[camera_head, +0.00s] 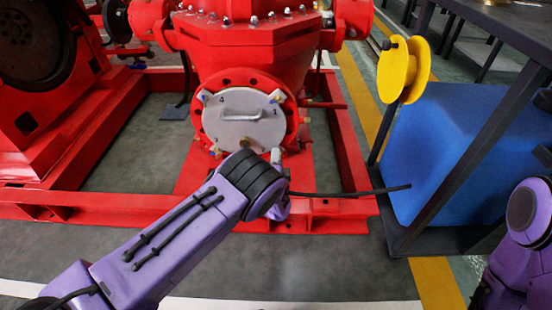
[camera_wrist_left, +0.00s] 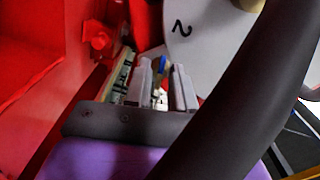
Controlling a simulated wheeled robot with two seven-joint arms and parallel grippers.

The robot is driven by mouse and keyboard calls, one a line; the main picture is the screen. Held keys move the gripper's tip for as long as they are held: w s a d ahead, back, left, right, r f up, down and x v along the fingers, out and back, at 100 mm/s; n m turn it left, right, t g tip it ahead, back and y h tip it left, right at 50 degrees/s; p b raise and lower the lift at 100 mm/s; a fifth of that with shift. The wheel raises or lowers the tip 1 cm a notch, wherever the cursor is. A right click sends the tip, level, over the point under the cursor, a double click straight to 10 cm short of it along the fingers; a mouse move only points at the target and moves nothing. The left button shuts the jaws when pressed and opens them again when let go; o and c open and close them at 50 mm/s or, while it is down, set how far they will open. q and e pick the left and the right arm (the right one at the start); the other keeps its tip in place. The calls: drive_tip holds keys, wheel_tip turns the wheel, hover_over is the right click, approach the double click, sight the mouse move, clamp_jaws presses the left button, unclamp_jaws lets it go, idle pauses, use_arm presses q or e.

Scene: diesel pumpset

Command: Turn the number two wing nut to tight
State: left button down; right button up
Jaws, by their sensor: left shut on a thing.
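A grey round cover plate (camera_head: 215,125) with a handle sits on the red pump flange. The marks 4 and 1 show on it in the head view. In the left wrist view the plate (camera_wrist_left: 205,45) carries a 2, just beyond my fingers. My left gripper (camera_head: 276,156) is at the plate's lower right edge, mostly hidden by my arm. In the wrist view its two grey fingers (camera_wrist_left: 162,88) are shut on the number two wing nut (camera_wrist_left: 162,64). Whether the nut is tight cannot be seen.
Other wing nuts (camera_head: 276,97) stand around the plate's rim. A red base frame (camera_head: 340,215) surrounds the pump. To the right are a blue box (camera_head: 450,150), a dark table frame and a yellow spool (camera_head: 392,72). A dark rod (camera_head: 350,193) juts over the frame.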

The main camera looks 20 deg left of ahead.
use_arm(q)
drive_tip(key=shift+f+m, duration=0.1)
drive_tip(key=shift+m, duration=0.9)
drive_tip(key=c, duration=1.3)
unclamp_jaws()
drive_tip(key=p+v, duration=0.5)
drive_tip(key=v, duration=0.5)
drive_tip(key=shift+s, duration=0.35)
use_arm(e)
drive_tip(key=w+r+m+t+h, duration=0.1)
drive_tip(key=w+r+m+t, duration=0.2)
drive_tip(key=w+m+t, duration=0.1)
drive_tip(key=shift+w+r+t+h, duration=0.15)
drive_tip(key=shift+w+t+h, duration=0.25)
drive_tip(key=shift+w, duration=0.4)
